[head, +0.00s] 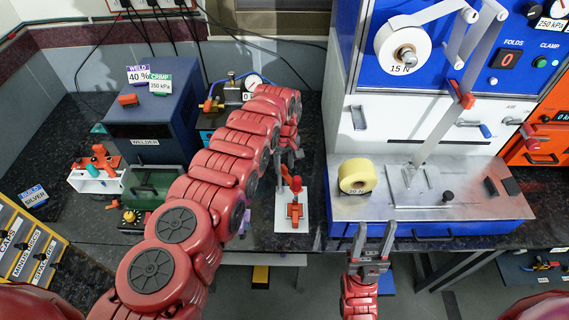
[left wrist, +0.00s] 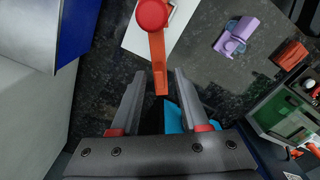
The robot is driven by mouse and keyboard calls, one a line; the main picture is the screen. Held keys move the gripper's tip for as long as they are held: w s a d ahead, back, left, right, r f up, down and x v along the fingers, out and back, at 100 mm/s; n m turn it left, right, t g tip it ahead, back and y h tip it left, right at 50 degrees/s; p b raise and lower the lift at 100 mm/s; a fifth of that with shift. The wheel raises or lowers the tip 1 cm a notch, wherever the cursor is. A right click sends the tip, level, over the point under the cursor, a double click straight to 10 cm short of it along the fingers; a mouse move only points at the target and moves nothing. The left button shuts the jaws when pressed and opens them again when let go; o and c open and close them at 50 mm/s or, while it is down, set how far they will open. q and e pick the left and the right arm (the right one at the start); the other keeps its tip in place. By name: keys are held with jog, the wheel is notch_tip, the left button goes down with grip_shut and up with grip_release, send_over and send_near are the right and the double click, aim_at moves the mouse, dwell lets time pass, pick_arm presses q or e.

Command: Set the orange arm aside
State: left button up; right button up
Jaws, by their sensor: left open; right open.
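The orange arm (left wrist: 158,62) is a flat bar with a red knob (left wrist: 152,14) at one end, over a white plate. In the head view the white plate (head: 283,222) stands on the dark bench, with orange parts (head: 295,212) and a red knob on it. My left gripper (head: 291,158) is above and behind this plate. In the left wrist view its open fingers (left wrist: 157,88) lie either side of the bar's free end; I cannot tell the height gap. My right gripper (head: 375,240) is open and empty in front of the blue machine's base.
The blue and white machine (head: 345,130) with a tape roll (head: 357,176) stands to the right. The welder (head: 150,115) and a white stand (head: 97,180) are at the left. A purple part (left wrist: 236,36) lies near the plate. Dark bench is bare between them.

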pick_arm(q)
grip_shut()
dwell(1.4)
